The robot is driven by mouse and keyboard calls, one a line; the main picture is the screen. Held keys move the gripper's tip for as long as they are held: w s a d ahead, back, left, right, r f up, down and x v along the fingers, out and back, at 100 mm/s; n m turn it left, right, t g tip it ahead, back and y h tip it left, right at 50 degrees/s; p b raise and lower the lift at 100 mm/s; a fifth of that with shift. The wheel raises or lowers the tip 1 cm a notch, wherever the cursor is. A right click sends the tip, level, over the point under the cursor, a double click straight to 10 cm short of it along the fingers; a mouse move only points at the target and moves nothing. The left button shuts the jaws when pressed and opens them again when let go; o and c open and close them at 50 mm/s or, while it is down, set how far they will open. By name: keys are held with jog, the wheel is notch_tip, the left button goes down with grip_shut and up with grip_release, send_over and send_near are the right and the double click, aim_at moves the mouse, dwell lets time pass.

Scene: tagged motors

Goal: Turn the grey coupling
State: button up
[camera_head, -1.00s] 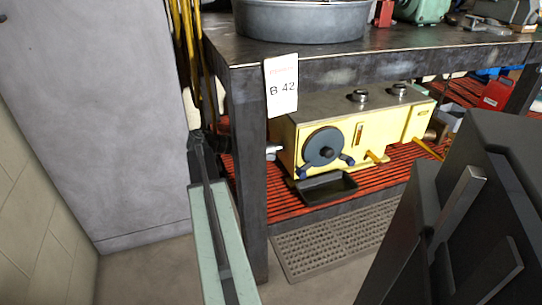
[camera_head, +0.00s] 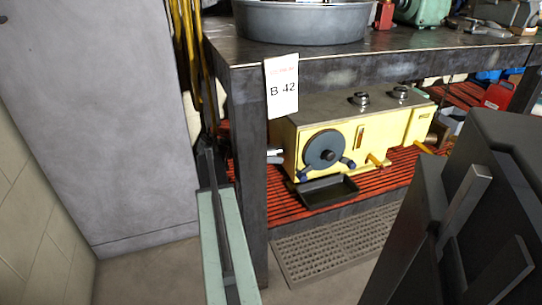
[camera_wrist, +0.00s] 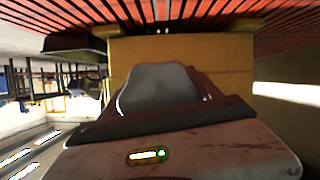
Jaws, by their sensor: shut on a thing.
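The yellow machine (camera_head: 345,145) stands on the red slatted shelf under the bench, with a dark handwheel on its front. In the head view a light grey stub, the grey coupling (camera_head: 274,156), sticks out of its left end, partly behind the bench leg. My arm reaches up in front of the leg, and my gripper is hidden behind it there. In the wrist view, which looks upside down, my gripper (camera_wrist: 160,92) is shut on the grey coupling (camera_wrist: 156,82), close against the yellow end wall (camera_wrist: 232,62). How far the coupling is turned cannot be told.
The dark bench leg (camera_head: 251,180) stands close to my arm, with a tag marked B 42 (camera_head: 283,88) above. A black tray (camera_head: 328,191) lies before the machine. A grey cabinet (camera_head: 100,120) bounds the left. Yellow hoses (camera_head: 186,60) hang beside the leg.

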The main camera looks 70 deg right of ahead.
jog(key=n+g+y, duration=0.1)
jog(key=n, duration=0.1)
jog(key=shift+n+b, duration=0.3)
jog(key=shift+b, duration=0.1)
jog(key=n, duration=0.1)
jog(key=n+g+y+b, duration=0.1)
jog(key=shift+s+a+n+g, duration=0.1)
jog(key=shift+a+n+g, duration=0.1)
jog(key=shift+n+g, duration=0.1)
jog(key=n+b, duration=0.1)
jog(key=n+g+y+b, duration=0.1)
jog(key=n, duration=0.1)
jog(key=shift+s+a+r, duration=0.1)
jog(key=shift+a+r, duration=0.05)
jog(key=shift+r+n+g+b, duration=0.2)
jog(key=shift+n+g+b, duration=0.5)
jog(key=shift+n+b, duration=0.1)
jog(key=o, duration=1.4)
jog(key=shift+c, duration=0.2)
